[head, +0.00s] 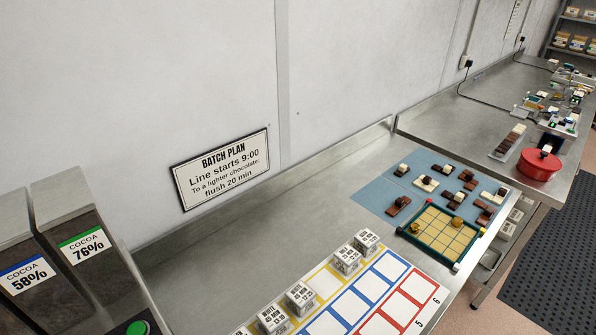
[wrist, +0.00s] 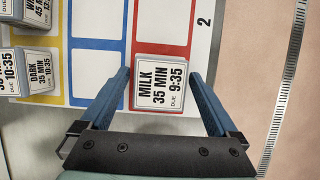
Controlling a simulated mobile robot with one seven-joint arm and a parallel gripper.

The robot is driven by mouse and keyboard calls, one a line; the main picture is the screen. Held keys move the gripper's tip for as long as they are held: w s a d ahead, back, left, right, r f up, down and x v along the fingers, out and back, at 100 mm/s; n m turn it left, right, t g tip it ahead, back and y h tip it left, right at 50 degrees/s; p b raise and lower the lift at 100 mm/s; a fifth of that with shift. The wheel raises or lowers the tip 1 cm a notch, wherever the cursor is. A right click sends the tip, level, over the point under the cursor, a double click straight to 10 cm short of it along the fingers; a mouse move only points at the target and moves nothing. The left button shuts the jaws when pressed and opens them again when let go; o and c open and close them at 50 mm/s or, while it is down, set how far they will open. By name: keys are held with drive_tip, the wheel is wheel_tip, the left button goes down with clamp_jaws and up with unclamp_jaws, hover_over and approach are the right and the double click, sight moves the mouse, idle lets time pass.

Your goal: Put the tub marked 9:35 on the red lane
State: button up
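The tub marked 9:35 (wrist: 164,84), labelled MILK 35 MIN, stands in the red lane (wrist: 205,25) in the wrist view, at the near end below the square beside the number 2. Its label is readable and it looks upright. My gripper (wrist: 160,74) is open around it, one blue finger on each side. A small gap shows on the left; the right fingertip is close to the tub's edge, and I cannot tell whether it touches. In the head view the red lane (head: 429,303) shows its far squares, by 5 and 6; my gripper and this tub are out of view.
Other tubs stand left of the blue lane (wrist: 71,29), including a DARK tub (wrist: 39,70). In the head view several tubs (head: 300,298) stand along the yellow lane. A batch plan sign (head: 221,169) hangs on the wall. A chocolate tray (head: 437,233) lies beyond the lanes.

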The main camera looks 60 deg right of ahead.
drive_tip(key=shift+r, duration=0.1)
drive_tip(key=v, duration=1.2)
drive_tip(key=w+r+m+t, duration=0.3)
drive_tip(key=w+r+t, duration=0.3)
drive_tip(key=w, duration=0.5)
drive_tip(key=w+a+r+m+t, duration=0.25)
drive_tip(key=w+r+t, duration=0.3)
drive_tip(key=r, duration=0.65)
drive_tip(key=w+a+r+m+t, duration=0.2)
drive_tip(key=w+a+r+t, duration=0.15)
drive_tip(key=w+r, duration=0.55)
drive_tip(key=s+a+r+m+t+y, duration=0.1)
drive_tip(key=a+r+m+t, duration=0.15)
drive_tip(key=r, duration=0.65)
drive_tip(key=s+a+r+m+t, duration=0.1)
drive_tip(key=r+t, duration=0.3)
drive_tip(key=r, duration=0.5)
drive_tip(key=s+a+r+m+t+y, duration=0.1)
drive_tip(key=s+a+r+m+t, duration=0.1)
drive_tip(key=s+r, duration=0.3)
drive_tip(key=s+a+r+m+t+y, duration=0.2)
drive_tip(key=s+r+t, duration=0.3)
drive_tip(key=r, duration=0.6)
drive_tip(key=shift+r, duration=0.3)
